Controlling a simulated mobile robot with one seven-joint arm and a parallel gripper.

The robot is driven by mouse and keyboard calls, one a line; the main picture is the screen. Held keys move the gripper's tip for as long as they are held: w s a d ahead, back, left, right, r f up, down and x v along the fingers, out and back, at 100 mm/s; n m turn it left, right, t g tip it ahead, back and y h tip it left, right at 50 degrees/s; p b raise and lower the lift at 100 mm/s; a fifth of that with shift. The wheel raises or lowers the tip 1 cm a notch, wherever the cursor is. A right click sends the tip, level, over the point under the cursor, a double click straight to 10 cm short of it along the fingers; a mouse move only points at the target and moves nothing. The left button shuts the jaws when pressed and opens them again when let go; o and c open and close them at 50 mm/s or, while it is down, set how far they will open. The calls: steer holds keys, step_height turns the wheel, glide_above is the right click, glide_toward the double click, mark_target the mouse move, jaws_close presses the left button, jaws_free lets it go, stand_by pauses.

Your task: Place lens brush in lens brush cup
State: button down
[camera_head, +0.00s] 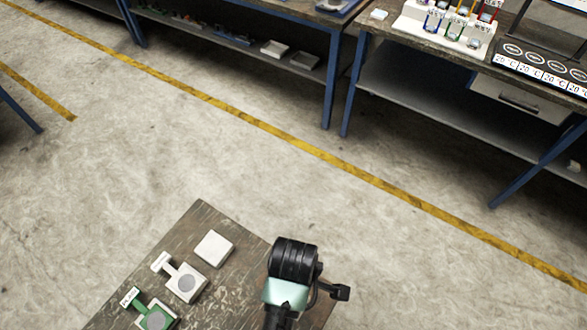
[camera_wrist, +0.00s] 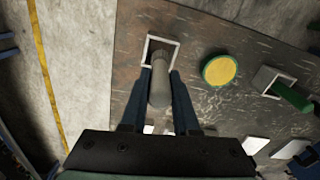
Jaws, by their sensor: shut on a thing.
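In the wrist view my gripper (camera_wrist: 160,76) is shut on a grey, round-ended cylinder, seemingly the lens brush (camera_wrist: 160,88). A hollow square holder with a pale rim (camera_wrist: 164,38), possibly the lens brush cup, stands on the table just beyond the fingers. The brush's far end overlaps the holder's opening in this view. I cannot tell whether it is inside or above it. In the head view, my black and mint arm end is over the table, and the fingers, brush and holder cannot be made out.
The worn table (camera_head: 130,285) carries a white square (camera_head: 214,248), a white paddle-shaped piece (camera_head: 186,282) and a green one (camera_head: 156,317). In the wrist view, a yellow disc with green rim (camera_wrist: 219,70) and a green-handled item (camera_wrist: 292,97) in another square holder (camera_wrist: 268,78) are to the right.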

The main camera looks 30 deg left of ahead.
steer(key=shift+f, duration=2.9)
steer(key=shift+f, duration=0.1)
steer(key=c, duration=0.7)
jaws_free()
steer(key=shift+o, duration=0.2)
step_height(320, 180, up, 12)
steer(key=shift+r, duration=0.15)
